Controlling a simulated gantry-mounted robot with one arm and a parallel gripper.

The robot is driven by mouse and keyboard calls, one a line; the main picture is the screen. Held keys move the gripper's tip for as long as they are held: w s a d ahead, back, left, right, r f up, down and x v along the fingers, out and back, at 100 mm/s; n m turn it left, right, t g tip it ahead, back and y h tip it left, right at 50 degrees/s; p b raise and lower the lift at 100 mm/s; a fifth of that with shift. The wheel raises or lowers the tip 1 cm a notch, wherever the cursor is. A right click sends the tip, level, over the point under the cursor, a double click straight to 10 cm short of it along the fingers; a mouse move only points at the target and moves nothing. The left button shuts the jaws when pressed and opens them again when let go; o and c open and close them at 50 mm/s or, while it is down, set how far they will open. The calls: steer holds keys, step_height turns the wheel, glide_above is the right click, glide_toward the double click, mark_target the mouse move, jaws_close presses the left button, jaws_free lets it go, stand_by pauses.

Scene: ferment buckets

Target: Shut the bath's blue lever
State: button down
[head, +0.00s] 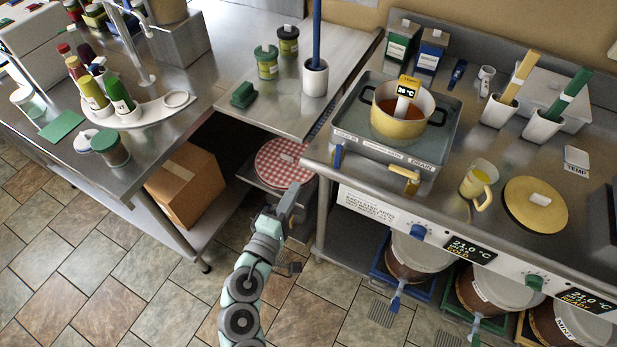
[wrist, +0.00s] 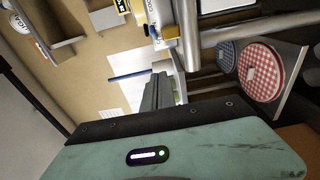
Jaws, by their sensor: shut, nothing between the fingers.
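The bath (head: 446,135) is a shallow grey metal tray on the counter, labelled along its front, with a yellow pot (head: 400,128) of orange liquid in it. The small blue lever (head: 338,157) is at the bath's front left corner and runs up and down in the head view; whether it is open or shut is unclear. A yellow lever (head: 404,174) is by the drain label and lies sideways. My gripper (head: 291,190) is shut and empty, left of and below the blue lever, apart from it. Its fingers also show in the wrist view (wrist: 158,92).
A red-checked round cover (head: 283,160) is on a low shelf beside my gripper. The metal counter's front edge (head: 330,180) is close on the right. Lidded buckets (head: 420,255) stand below it. A yellow jug (head: 478,185) is right of the bath.

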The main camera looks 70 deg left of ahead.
mark_target(338, 157)
steer(key=w+a+p, duration=0.1)
steer(key=w, duration=0.2)
steer(key=w+a+p, duration=0.2)
steer(key=w, duration=0.1)
steer(key=w+a+p, duration=0.1)
steer(key=w, duration=0.3)
steer(key=shift+a+p, duration=0.3)
steer(key=shift+a, duration=0.05)
